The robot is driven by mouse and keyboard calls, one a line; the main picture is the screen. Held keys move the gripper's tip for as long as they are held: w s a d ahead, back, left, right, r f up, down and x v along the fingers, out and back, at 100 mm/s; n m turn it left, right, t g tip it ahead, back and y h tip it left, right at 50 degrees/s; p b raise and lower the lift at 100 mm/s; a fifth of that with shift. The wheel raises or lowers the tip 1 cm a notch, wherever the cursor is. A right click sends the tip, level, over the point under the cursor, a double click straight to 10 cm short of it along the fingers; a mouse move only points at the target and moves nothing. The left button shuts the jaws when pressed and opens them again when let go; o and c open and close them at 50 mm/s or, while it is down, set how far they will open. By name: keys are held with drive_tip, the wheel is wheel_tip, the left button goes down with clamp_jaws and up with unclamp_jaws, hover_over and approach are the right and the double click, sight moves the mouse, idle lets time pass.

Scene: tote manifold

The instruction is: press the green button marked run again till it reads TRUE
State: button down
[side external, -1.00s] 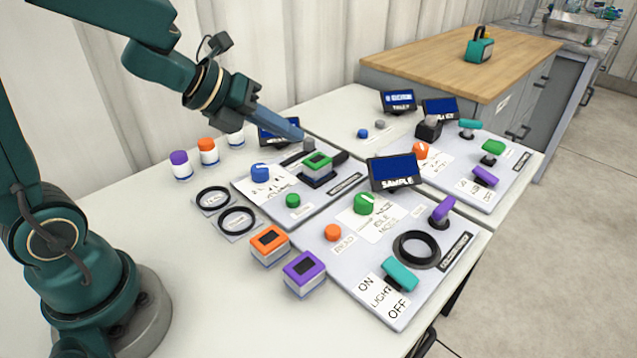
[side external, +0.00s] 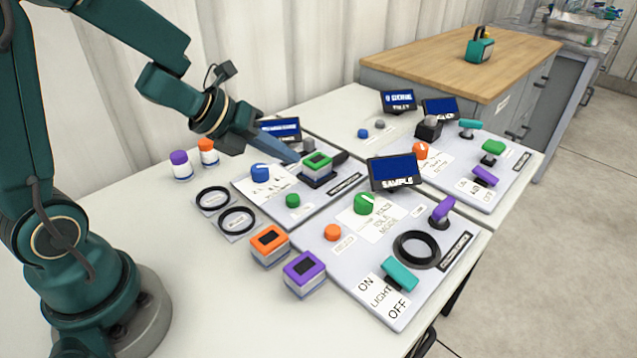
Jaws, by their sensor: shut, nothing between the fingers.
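A round green button (side external: 293,200) sits on the front of the left grey panel (side external: 262,206); its label is too small to read. Other green parts are a knob (side external: 364,203) on the front panel and a green-topped block (side external: 317,161) on the left panel. My gripper (side external: 294,158) is shut and empty, its fingertips pointing down and right over the left panel, behind the green button and close to the green-topped block. Whether they touch anything cannot be told. A dark screen (side external: 278,130) stands behind, partly hidden by my gripper; its text is not readable.
A blue knob (side external: 260,173) is left of my fingertips. Black rings (side external: 237,220), an orange block (side external: 269,246) and a purple block (side external: 304,274) lie in front. Capped jars (side external: 181,166) stand at left. The table's front left is clear.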

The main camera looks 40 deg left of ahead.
sight(287, 201)
drive_tip(key=shift+f, duration=3.05)
drive_tip(key=shift+f, duration=0.4)
drive_tip(key=shift+f, duration=0.5)
idle(0.4)
drive_tip(key=shift+r, duration=0.95)
drive_tip(key=shift+r, duration=2.5)
